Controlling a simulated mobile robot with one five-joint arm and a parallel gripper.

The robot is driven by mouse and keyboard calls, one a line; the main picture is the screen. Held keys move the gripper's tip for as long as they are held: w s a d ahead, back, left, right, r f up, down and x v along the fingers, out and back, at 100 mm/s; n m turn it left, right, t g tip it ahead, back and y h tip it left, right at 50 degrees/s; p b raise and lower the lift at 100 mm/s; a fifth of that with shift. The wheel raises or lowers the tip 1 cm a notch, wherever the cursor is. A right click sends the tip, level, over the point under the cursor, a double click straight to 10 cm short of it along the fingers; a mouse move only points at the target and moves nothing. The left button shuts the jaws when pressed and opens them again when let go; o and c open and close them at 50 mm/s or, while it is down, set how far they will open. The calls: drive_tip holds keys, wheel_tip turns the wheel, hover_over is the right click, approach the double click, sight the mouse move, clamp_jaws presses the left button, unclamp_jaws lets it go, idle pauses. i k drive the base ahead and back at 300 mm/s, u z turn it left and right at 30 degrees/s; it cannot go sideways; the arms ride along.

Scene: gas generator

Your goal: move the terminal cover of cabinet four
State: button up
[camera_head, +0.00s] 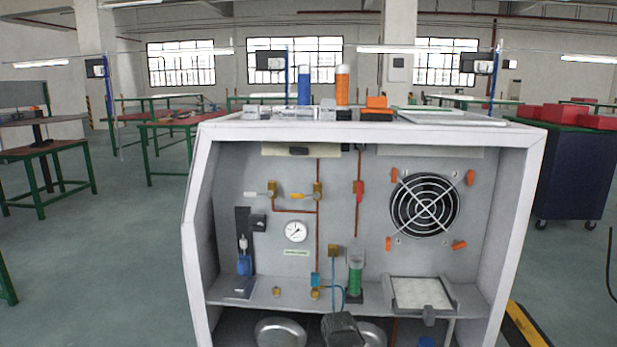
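A white open-fronted cabinet (203,240) stands close in front of me, with a grey back panel and an inner shelf. I see no number on it and cannot tell which part is the terminal cover. A dark blocky part (342,328) at the bottom centre looks like my gripper, in front of the area below the shelf. Its fingers cannot be made out, and nothing is clearly held. The panel carries a round fan (424,206) with orange clips, a gauge (296,231), and valves with orange (308,195) and red (359,193) handles.
The shelf bears a green cylinder (355,276), a white-topped tray (421,294) and a blue part (244,264). Blue (305,85) and orange (342,85) cylinders and an orange-topped box (376,104) stand on top. A dark trolley (573,175) is right; open floor (110,260) is left.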

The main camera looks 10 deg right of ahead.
sight(274, 148)
drive_tip(key=u, duration=2.7)
drive_tip(key=k, duration=0.9)
drive_tip(key=z, duration=0.8)
drive_tip(key=i, duration=1)
